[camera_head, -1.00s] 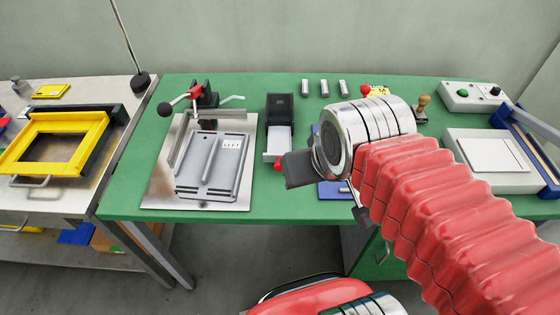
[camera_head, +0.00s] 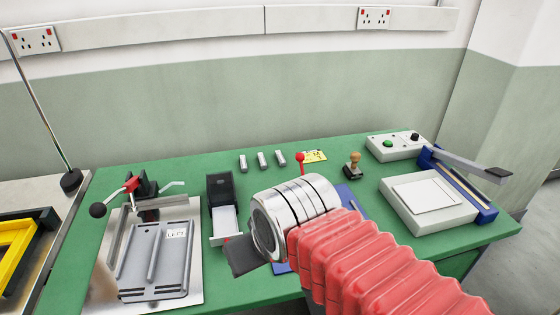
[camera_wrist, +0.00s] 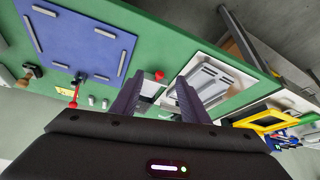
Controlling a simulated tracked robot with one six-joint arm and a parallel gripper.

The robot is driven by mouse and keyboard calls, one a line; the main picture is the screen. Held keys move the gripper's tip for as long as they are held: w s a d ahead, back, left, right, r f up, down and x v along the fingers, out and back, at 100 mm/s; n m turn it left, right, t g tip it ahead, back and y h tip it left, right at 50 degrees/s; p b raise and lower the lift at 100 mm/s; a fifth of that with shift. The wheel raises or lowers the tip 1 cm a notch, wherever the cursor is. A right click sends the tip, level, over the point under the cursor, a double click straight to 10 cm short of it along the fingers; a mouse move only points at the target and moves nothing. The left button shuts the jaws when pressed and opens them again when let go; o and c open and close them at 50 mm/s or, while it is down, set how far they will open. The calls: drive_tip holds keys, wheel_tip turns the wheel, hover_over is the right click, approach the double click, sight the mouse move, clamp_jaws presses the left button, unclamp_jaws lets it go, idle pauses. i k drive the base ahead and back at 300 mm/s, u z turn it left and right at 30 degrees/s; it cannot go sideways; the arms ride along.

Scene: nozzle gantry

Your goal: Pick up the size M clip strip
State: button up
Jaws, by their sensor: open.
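Three small grey metal pieces stand in a row at the back of the green table: the left piece (camera_head: 243,162), the middle piece (camera_head: 262,160) and the right piece (camera_head: 281,158). They look like the clip strips, but no size marking is readable, so I cannot tell which is size M. Small grey pieces also show in the wrist view (camera_wrist: 104,103). In the head view, one dark finger shows over the table's front half, well in front of the row.
A blue board with grey bars (camera_wrist: 79,40) lies partly behind my arm. A black-and-white dispenser (camera_head: 221,205), a red-knobbed lever (camera_head: 300,158), a yellow card (camera_head: 314,156) and a wooden stamp (camera_head: 353,165) stand nearby. The grey clamp fixture (camera_head: 160,255) is left, the white press (camera_head: 428,200) right.

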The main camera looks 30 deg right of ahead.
sight(281, 159)
drive_tip(key=k, duration=1.3)
drive_tip(key=u, duration=0.7)
drive_tip(key=i, duration=1.95)
drive_tip(key=z, duration=0.65)
